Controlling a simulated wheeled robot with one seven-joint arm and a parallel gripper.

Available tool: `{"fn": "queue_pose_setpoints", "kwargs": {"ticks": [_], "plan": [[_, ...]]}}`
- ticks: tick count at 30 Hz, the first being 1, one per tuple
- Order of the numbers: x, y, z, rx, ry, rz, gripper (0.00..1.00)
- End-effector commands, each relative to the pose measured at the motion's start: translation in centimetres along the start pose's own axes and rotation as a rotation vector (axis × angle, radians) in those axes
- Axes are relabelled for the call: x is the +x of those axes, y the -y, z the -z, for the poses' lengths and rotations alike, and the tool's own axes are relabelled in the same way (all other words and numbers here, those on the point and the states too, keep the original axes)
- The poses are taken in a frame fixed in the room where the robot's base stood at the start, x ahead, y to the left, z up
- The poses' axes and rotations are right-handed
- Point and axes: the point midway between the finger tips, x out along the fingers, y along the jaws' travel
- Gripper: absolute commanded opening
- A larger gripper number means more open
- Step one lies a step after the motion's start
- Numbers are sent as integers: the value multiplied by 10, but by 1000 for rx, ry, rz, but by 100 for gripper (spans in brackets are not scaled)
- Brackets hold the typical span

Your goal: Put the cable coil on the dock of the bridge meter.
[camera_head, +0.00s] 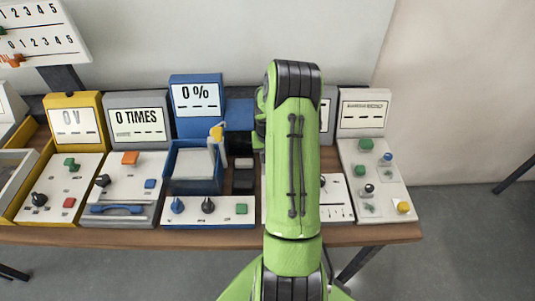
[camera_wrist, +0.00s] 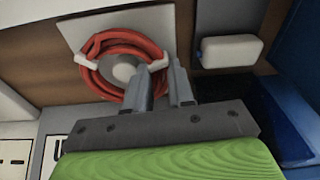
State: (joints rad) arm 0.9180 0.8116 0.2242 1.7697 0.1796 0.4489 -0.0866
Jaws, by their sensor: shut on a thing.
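The red cable coil (camera_wrist: 98,77) shows in the wrist view, a ring of several turns around a pale round middle, with light tabs at its left and right. My gripper (camera_wrist: 163,70) is at its right side, its two grey fingers shut on the coil's right tab. Behind the coil is a pale square plate (camera_wrist: 72,32); I cannot tell whether the coil touches it. In the head view my green arm hides the coil and my fingers. No readable label there marks the bridge meter; one device behind my arm is mostly covered.
Instruments line the wooden table (camera_head: 385,233): a yellow one (camera_head: 75,119) reading 0 V, a grey one (camera_head: 137,121) reading 0 TIMES, a blue one (camera_head: 196,99) reading 0 % with an open bin, and a pale one (camera_head: 364,112) at right. A white block (camera_wrist: 230,51) is right of my fingers.

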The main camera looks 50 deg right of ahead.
Motion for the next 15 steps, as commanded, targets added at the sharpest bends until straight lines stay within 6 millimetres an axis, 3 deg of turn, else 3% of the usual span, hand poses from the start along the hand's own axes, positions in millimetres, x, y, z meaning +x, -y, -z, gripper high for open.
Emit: {"fn": "queue_pose_setpoints", "kwargs": {"ticks": [15], "plan": [[8,0,-1,0,-1,0,0]]}}
